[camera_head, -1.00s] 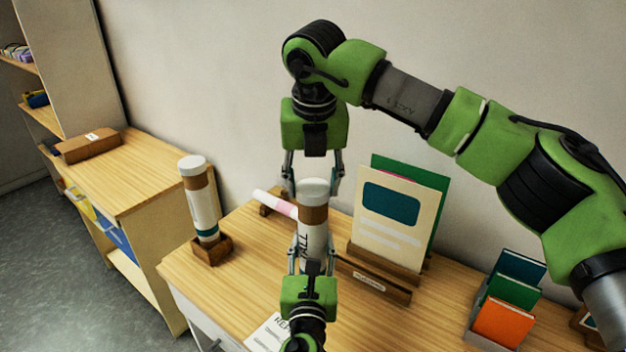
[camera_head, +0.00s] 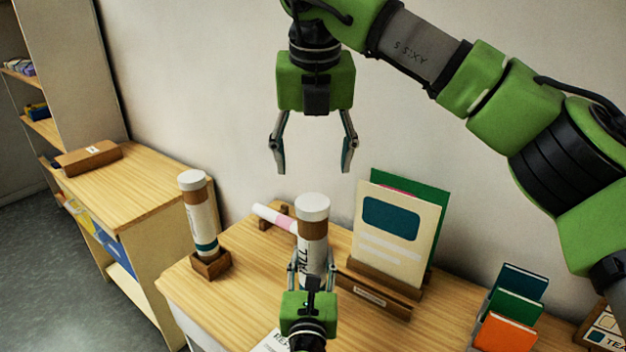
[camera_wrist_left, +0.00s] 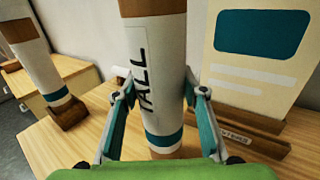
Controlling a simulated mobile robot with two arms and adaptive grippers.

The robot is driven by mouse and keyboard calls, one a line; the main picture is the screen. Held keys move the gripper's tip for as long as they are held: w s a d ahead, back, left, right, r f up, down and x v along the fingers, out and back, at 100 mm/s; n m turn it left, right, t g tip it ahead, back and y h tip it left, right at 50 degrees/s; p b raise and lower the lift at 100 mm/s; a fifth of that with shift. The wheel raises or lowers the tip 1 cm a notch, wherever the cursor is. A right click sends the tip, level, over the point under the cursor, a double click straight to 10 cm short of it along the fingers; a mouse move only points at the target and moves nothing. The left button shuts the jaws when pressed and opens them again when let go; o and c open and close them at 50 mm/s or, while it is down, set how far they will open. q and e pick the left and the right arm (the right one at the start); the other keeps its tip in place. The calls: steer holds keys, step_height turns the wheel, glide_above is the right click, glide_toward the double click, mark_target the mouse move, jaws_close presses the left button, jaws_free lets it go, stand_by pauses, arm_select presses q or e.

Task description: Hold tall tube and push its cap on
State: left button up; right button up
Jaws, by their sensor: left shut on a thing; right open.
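The tall tube (camera_head: 313,245) stands upright in the middle of the table, brown and white with the lettering "TALL". Its white cap (camera_head: 313,204) sits on its top end. My left gripper (camera_head: 312,272) is shut on the tube from the front. In the left wrist view its fingers (camera_wrist_left: 158,100) lie on both sides of the tube (camera_wrist_left: 155,75), above a teal band. My right gripper (camera_head: 315,158) is open and empty, above the cap and apart from it. The cap is outside the left wrist view.
A second capped tube (camera_head: 198,215) stands in a wooden holder (camera_head: 211,266) at the left. Behind the tall tube lies a pink and white roll (camera_head: 273,217). A card stand (camera_head: 385,290) and a file box with coloured folders (camera_head: 505,330) are to the right. A side shelf (camera_head: 135,185) is at far left.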

steer(key=shift+v, duration=1.05)
arm_select(q)
steer(key=o, duration=1.7)
steer(key=s, duration=1.2)
steer(key=shift+a, duration=0.3)
